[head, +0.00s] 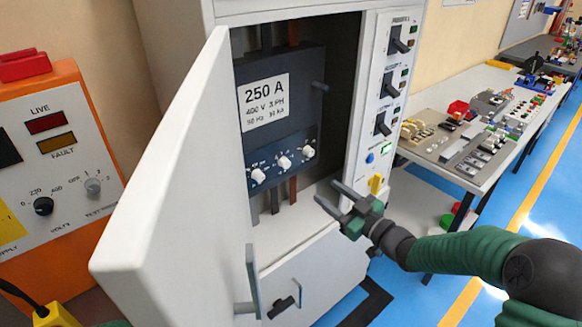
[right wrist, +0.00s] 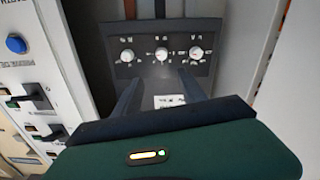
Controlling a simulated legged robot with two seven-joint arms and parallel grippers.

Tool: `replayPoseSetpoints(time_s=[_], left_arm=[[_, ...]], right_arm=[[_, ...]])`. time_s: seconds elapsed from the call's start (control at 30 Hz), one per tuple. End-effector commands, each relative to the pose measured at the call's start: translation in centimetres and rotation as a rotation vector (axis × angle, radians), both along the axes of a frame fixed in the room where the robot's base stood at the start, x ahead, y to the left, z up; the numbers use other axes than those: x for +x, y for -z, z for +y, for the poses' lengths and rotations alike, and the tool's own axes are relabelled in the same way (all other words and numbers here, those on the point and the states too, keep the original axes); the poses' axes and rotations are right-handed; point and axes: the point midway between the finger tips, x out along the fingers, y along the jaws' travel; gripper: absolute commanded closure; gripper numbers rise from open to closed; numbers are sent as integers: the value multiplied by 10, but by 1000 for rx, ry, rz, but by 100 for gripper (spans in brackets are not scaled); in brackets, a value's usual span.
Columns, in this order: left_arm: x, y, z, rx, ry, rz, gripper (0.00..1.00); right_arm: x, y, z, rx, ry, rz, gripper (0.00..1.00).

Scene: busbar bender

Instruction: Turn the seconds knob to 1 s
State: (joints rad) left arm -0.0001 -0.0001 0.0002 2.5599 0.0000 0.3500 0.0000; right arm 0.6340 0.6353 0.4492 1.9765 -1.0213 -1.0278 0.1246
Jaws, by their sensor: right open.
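Three white knobs sit in a row on the dark breaker panel (head: 282,125) inside the open cabinet: a left knob (head: 258,176), a middle knob (head: 284,162) and a right knob (head: 308,151). Their labels are too small to read, so I cannot tell which is the seconds knob. My right gripper (head: 327,192) is open and empty, in front of the cabinet opening, below and right of the knobs, apart from them. In the right wrist view, the row, with its middle knob (right wrist: 161,53), shows beyond the open fingers (right wrist: 158,92). My left gripper is not in view.
The open white door (head: 175,180) stands left of the opening. A column of dark rotary switches (head: 390,85) with a blue button (head: 370,158) and a yellow switch (head: 376,183) lines the right side. An orange test box (head: 60,150) stands left; a cluttered table (head: 475,180) stands right.

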Motion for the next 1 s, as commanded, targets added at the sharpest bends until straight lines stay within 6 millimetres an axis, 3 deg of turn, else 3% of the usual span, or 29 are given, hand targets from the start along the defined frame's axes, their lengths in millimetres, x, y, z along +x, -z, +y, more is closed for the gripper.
replayPoseSetpoints(time_s=[0.6, 0.8, 1.0], left_arm=[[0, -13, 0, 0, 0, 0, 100], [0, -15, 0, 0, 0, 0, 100], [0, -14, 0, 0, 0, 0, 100]], right_arm=[[118, 0, 82, -2, -1, 4, 51], [134, 0, 92, -2, 1, 5, 51], [135, 0, 92, -3, 1, 4, 51]])
